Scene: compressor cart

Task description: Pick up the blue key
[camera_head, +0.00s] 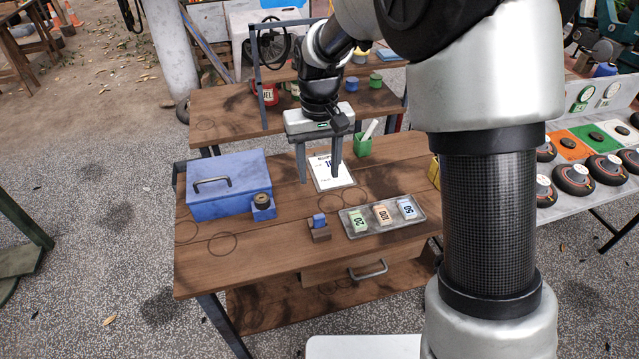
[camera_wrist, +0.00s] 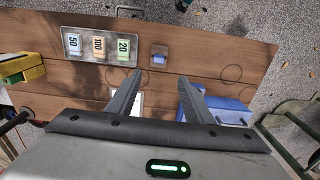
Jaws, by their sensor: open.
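The blue key (camera_head: 319,219) is a small blue piece upright in a brown wooden holder (camera_head: 320,233) near the front middle of the table. Nothing is between the fingertips in the wrist view (camera_wrist: 160,82).
A grey tray (camera_head: 346,231) with several numbered cards lies right of the key. A blue cash box (camera_head: 228,184) and a small blue stand with a dark round top (camera_head: 262,205) are left. A white card (camera_head: 333,173) and green cup (camera_head: 363,145) stand behind. The table's front is mostly clear.

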